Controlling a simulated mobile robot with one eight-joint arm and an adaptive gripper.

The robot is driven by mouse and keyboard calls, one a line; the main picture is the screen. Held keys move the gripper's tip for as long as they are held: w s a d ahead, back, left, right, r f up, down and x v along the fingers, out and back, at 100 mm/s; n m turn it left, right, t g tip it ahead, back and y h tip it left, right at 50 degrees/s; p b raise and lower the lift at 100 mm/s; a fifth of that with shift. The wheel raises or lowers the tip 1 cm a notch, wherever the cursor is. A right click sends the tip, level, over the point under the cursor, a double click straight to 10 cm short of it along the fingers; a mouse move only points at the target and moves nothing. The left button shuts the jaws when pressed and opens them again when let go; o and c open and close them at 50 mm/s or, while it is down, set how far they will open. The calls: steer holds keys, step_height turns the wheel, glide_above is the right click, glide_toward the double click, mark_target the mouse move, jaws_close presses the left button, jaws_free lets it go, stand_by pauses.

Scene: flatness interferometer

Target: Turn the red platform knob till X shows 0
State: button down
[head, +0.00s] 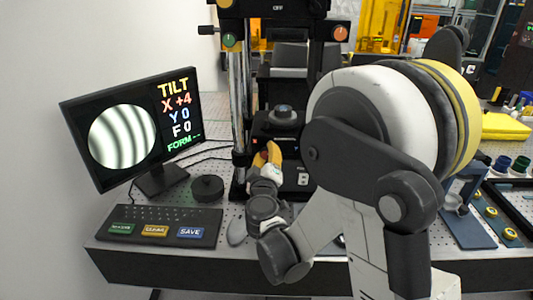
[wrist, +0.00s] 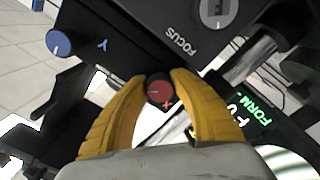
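The red platform knob (wrist: 159,92), marked X, sits between the yellow fingertips of my gripper (wrist: 158,77) in the wrist view. The fingertips lie close on both sides of it; whether they press on it cannot be told. In the head view my gripper (head: 270,154) reaches to the front of the interferometer, and the red knob is hidden behind it. The monitor (head: 128,127) at the left shows TILT, X +4, Y 0, F 0, a blank FORM and curved grey fringes.
A blue knob (wrist: 59,43) marked Y and a grey FOCUS knob (wrist: 216,11) are near the fingers in the wrist view. A keyboard panel (head: 160,224) and a black round puck (head: 207,188) stand left of my arm. The instrument's column (head: 238,100) rises close behind my gripper.

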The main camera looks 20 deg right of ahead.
steer(key=shift+n, duration=0.3)
steer(key=n+b, duration=0.1)
steer(key=n, duration=0.3)
steer(key=shift+n+b, duration=0.65)
steer(key=shift+n, duration=1.75)
steer(key=c, duration=1)
jaws_free()
